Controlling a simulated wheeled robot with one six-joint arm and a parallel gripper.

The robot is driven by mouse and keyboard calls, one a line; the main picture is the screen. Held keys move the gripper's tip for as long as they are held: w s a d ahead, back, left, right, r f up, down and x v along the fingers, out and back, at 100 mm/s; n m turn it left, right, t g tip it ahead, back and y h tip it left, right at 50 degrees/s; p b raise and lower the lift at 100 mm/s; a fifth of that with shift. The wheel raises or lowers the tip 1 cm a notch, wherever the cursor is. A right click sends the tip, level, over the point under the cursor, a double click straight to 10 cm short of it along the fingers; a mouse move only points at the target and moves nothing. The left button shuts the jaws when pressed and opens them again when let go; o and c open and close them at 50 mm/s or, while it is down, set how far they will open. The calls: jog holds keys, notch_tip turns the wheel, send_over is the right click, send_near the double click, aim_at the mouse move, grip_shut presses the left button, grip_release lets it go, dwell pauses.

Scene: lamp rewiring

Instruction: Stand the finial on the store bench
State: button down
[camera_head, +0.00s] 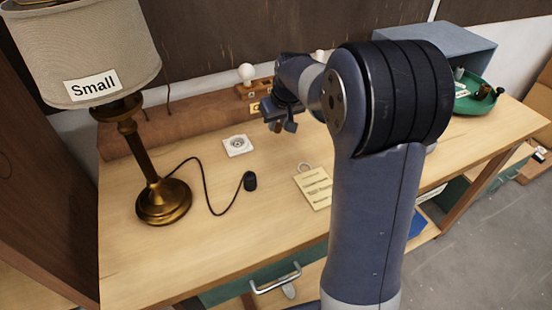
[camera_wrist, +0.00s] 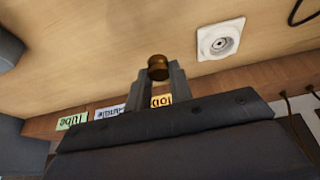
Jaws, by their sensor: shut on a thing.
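A small brass finial (camera_wrist: 158,68) shows in the wrist view between the fingertips of my gripper (camera_wrist: 160,78). The gripper is shut on it, and its rounded end sticks out past the fingers. In the head view my gripper (camera_head: 280,125) hangs above the back of the wooden bench (camera_head: 240,250), right of a white square socket plate (camera_head: 237,146). The finial is too small to make out clearly there. The socket plate also shows in the wrist view (camera_wrist: 221,40), right of the finial and apart from it.
A brass lamp (camera_head: 145,160) with a shade marked "Small" stands at the left, its cord ending in a black piece (camera_head: 250,181). A wooden rack (camera_head: 190,118) with a bulb (camera_head: 246,73) lines the back. A card (camera_head: 314,188), green tray (camera_head: 480,103) and blue-grey box (camera_head: 430,45) are also here.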

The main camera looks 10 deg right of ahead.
aim_at(274, 147)
jog(key=shift+w+r+n+b, duration=0.25)
jog(key=shift+r+n+b, duration=0.15)
jog(key=shift+b, duration=0.65)
jog(key=shift+a+r+n+y+b, duration=0.1)
jog(key=shift+r+n+y+b, duration=0.2)
jog(key=shift+r+b, duration=0.5)
jog(key=shift+f+b, duration=0.3)
jog(key=shift+f, duration=4.5)
jog(key=shift+f, duration=0.2)
jog(key=c, duration=1.3)
grip_release()
jog(key=shift+o, duration=0.2)
jog(key=shift+r, duration=0.1)
